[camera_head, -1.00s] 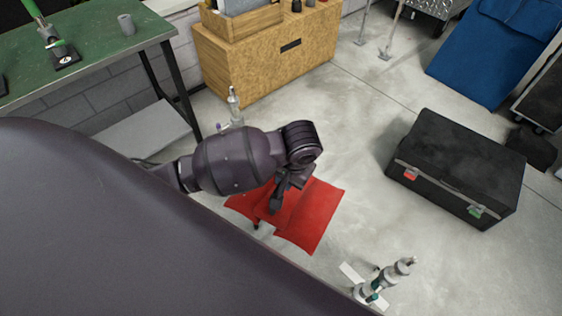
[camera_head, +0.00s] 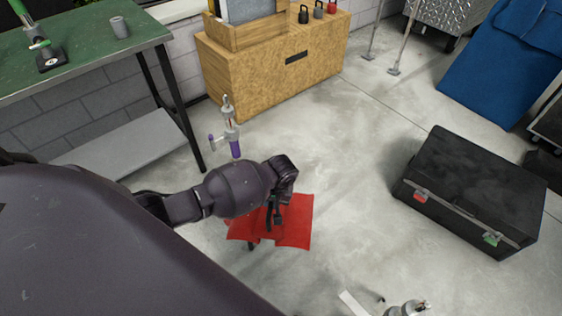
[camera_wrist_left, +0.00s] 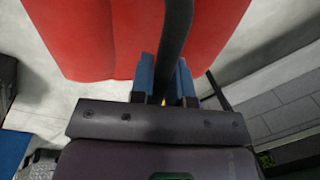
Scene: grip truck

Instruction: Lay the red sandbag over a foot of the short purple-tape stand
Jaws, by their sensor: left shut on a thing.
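The red sandbag (camera_head: 293,222) hangs from my left gripper (camera_head: 274,208) in the head view. In the left wrist view the gripper (camera_wrist_left: 165,84), with blue fingertips, is shut on the bag's dark strap, and the red bag (camera_wrist_left: 90,40) spreads beyond it. The short purple-tape stand (camera_head: 235,148) stands behind my left arm. Its upper post, with a purple band and a small side knob, shows; my arm hides its lower part and feet. The bag is nearer the camera than the stand in the picture. My right gripper is not in view.
A black case (camera_head: 470,185) lies on the right. A green-topped table (camera_head: 80,60) stands left, a wooden cabinet (camera_head: 270,60) behind. Another stand (camera_head: 408,307) is cut off at the bottom edge. The floor between stand and case is clear.

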